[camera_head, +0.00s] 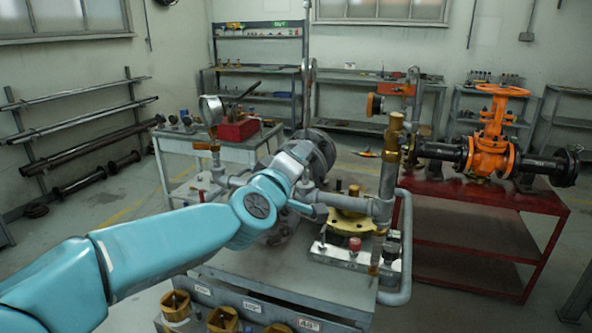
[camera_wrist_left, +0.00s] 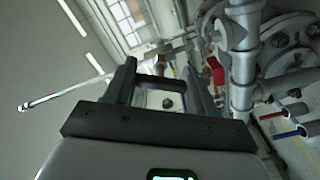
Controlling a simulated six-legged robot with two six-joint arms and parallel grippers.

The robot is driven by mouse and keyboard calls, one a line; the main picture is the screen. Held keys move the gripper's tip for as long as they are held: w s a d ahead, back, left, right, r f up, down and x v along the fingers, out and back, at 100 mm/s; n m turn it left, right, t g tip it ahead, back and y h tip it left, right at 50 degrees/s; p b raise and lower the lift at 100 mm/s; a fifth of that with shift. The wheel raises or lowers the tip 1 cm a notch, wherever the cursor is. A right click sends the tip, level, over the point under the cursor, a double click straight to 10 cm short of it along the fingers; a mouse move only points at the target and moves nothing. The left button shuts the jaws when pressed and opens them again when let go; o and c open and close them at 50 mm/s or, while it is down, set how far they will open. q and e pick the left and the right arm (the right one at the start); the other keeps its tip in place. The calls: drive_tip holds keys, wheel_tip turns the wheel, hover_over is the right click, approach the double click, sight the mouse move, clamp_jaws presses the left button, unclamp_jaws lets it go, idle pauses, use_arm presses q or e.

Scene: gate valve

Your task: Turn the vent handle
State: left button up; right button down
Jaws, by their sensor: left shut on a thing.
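My left arm comes in from the left in the head view. Its gripper (camera_head: 300,152) is at the grey pipework on the bench, where the wrist hides most of what it touches. In the left wrist view the two dark fingers of my left gripper (camera_wrist_left: 160,70) stand apart, with a pale metal part between their tips. I take this part to be the vent handle (camera_wrist_left: 160,62), but its outline is unclear. A long thin rod (camera_wrist_left: 70,92) runs out to the left behind the fingers. My right gripper is not in view.
A gauge (camera_head: 211,110), a brass upright (camera_head: 391,145) and a red knob (camera_head: 355,244) crowd the bench (camera_head: 290,285). An orange valve (camera_head: 490,150) stands on a red table (camera_head: 480,195).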

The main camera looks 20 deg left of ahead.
use_arm(q)
drive_tip(key=n+b, duration=0.2)
drive_tip(key=n, duration=0.3)
idle(0.5)
drive_tip(key=o, duration=1)
drive_tip(key=shift+o, duration=0.2)
drive_tip(key=s, duration=1.6)
drive_tip(key=shift+s+a+p, duration=0.2)
drive_tip(key=shift+a+p, duration=0.1)
drive_tip(key=shift+p, duration=0.05)
